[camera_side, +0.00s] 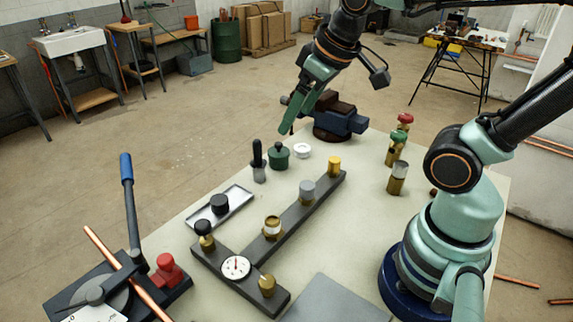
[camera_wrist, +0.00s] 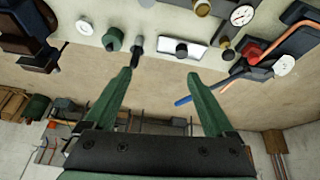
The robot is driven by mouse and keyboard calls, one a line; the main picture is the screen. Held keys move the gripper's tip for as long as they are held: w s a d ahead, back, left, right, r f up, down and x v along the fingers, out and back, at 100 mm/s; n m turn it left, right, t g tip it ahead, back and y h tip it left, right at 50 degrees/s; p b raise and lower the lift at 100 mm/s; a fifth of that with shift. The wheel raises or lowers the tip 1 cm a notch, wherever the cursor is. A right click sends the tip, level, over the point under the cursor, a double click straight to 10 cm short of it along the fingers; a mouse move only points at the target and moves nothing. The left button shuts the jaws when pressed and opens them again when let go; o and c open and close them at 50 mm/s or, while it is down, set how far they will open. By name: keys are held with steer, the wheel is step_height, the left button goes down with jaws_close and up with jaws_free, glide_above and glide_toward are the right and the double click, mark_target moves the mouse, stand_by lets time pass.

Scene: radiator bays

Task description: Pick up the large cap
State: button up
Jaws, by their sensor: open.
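A wide black cap (camera_side: 220,203) sits in a shallow metal tray (camera_side: 241,199) left of the dark bar fixture; it looks like the large cap. It also shows in the wrist view (camera_wrist: 181,49). A smaller black cap (camera_side: 204,227) tops a brass stub on the fixture's left end. My gripper (camera_side: 288,128) hangs in the air beyond the table's far edge, well apart from the tray. In the wrist view my gripper (camera_wrist: 158,72) has its fingers spread with nothing held between them.
A green jar (camera_side: 278,157), a white ring (camera_side: 302,150) and a black-handled tool (camera_side: 258,163) stand near the tray. The fixture (camera_side: 295,217) carries brass and grey fittings and a gauge (camera_side: 236,267). A blue vise (camera_side: 340,122) stands at the far edge. A pipe bender (camera_side: 120,285) stands front left.

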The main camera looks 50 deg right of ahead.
steer(key=w+a+n+g, duration=0.2)
steer(key=w+n, duration=0.2)
steer(key=w, duration=0.1)
steer(key=n+g, duration=0.3)
steer(key=n, duration=0.7)
glide_above(219, 200)
step_height(219, 200, down, 13)
step_height(219, 200, down, 11)
steer(key=shift+w+f, duration=0.1)
jaws_close()
steer(key=shift+r, duration=0.2)
